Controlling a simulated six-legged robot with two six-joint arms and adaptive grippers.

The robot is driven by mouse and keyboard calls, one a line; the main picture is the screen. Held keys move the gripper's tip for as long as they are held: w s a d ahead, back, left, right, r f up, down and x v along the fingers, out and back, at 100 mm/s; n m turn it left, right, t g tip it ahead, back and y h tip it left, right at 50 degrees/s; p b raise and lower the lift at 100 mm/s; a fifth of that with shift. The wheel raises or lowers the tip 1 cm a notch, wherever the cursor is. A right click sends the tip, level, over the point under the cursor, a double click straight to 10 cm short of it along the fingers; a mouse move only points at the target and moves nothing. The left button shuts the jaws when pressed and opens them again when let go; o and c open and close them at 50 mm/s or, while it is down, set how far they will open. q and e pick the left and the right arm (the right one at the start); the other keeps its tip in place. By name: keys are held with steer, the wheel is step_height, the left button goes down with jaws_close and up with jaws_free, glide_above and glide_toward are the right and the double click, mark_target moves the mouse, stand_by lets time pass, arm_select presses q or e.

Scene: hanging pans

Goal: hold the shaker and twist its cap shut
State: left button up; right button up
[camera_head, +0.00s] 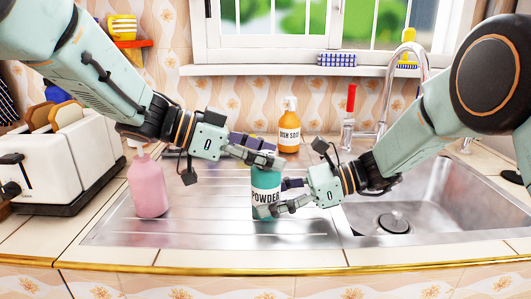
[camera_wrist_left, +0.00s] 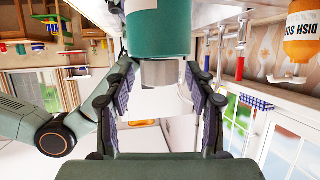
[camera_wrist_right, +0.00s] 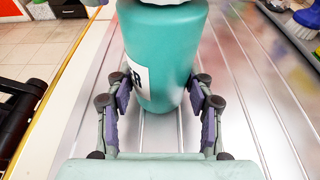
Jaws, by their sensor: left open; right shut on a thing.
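The shaker is a teal can labelled POWDER (camera_head: 265,181), standing upright on the ribbed metal drainboard. My right gripper (camera_head: 274,198) is shut on its lower body from the right. The right wrist view shows the teal body (camera_wrist_right: 172,50) between those fingers, with the cap cut off at the top edge. My left gripper (camera_head: 263,153) is open at the top of the shaker. In the left wrist view the grey cap (camera_wrist_left: 160,73) sits between the open left fingers, with a gap visible on each side. In the head view the left fingers mostly hide the cap.
A pink pump bottle (camera_head: 148,187) stands left of the shaker, below my left arm. A dish soap bottle (camera_head: 289,128) stands behind. The sink basin (camera_head: 440,193) and faucet (camera_head: 408,62) are at right, a toaster (camera_head: 45,165) at left. The drainboard in front is clear.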

arm_select(q)
steer(key=shift+c, duration=0.3)
jaws_close()
steer(key=shift+m+g, duration=0.3)
steer(key=m+g, duration=0.3)
steer(key=g, duration=0.1)
steer(key=shift+w+m+g, duration=0.1)
steer(key=shift+m+g, duration=0.2)
steer(key=shift+m, duration=0.1)
steer(key=shift+m+g+y, duration=0.6)
steer(key=shift+m+g, duration=1.1)
steer(key=shift+g, duration=0.1)
steer(key=shift+m+g, duration=0.3)
steer(key=shift+m+g+y, duration=0.3)
steer(key=shift+y, duration=0.2)
